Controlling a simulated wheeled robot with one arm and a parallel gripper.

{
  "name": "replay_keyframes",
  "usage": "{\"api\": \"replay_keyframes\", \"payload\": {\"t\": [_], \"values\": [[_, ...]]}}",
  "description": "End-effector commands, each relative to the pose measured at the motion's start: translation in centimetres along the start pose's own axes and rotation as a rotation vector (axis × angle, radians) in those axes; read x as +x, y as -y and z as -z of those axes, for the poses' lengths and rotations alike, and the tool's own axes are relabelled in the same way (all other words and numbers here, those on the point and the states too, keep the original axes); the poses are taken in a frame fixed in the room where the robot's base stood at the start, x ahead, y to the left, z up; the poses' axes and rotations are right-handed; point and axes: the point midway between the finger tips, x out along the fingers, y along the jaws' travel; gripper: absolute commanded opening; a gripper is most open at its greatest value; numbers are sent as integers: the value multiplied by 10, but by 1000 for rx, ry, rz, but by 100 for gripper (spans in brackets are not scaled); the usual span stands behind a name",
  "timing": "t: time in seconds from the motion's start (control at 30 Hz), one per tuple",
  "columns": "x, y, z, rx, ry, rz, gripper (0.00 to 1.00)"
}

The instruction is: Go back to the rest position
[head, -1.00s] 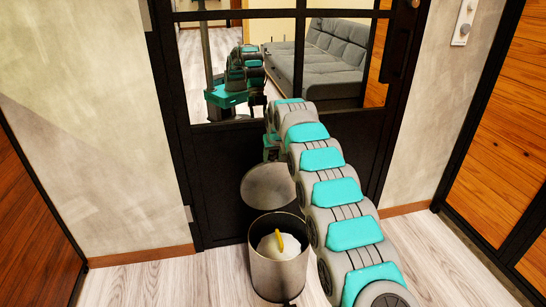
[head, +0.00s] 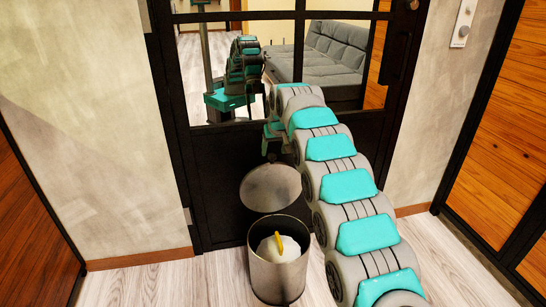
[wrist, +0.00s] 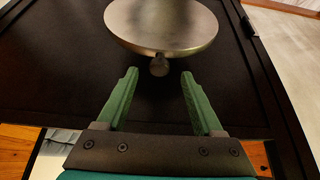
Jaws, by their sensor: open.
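My gripper (head: 272,142) is at the end of my outstretched arm, in front of the dark door and above the bin's lid. In the wrist view its two green fingers (wrist: 160,74) are spread apart with nothing held between them. The round metal lid (head: 270,188) stands raised behind the open bin (head: 277,275). In the wrist view the lid (wrist: 165,38) shows with a small knob (wrist: 159,66) just beyond the fingertips, apart from them. Inside the bin is something white (head: 270,250) with a yellow piece (head: 279,242) on it.
The black-framed door (head: 220,180) stands close behind the bin. Its panes show a grey sofa (head: 335,60) and a teal robot figure. Plain walls flank the door, with wood panels at far left and right. Pale floor (head: 150,285) is clear left of the bin.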

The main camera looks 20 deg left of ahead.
Motion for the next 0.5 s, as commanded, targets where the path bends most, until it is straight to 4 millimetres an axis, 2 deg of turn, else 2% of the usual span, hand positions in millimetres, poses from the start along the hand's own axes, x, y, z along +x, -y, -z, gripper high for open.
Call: {"api": "replay_keyframes", "payload": {"t": [0.1,0.2,0.5], "values": [[-13,-1,-1,0,2,-1,68],[-18,0,-1,0,3,0,68],[-18,0,-1,0,4,0,68]]}}
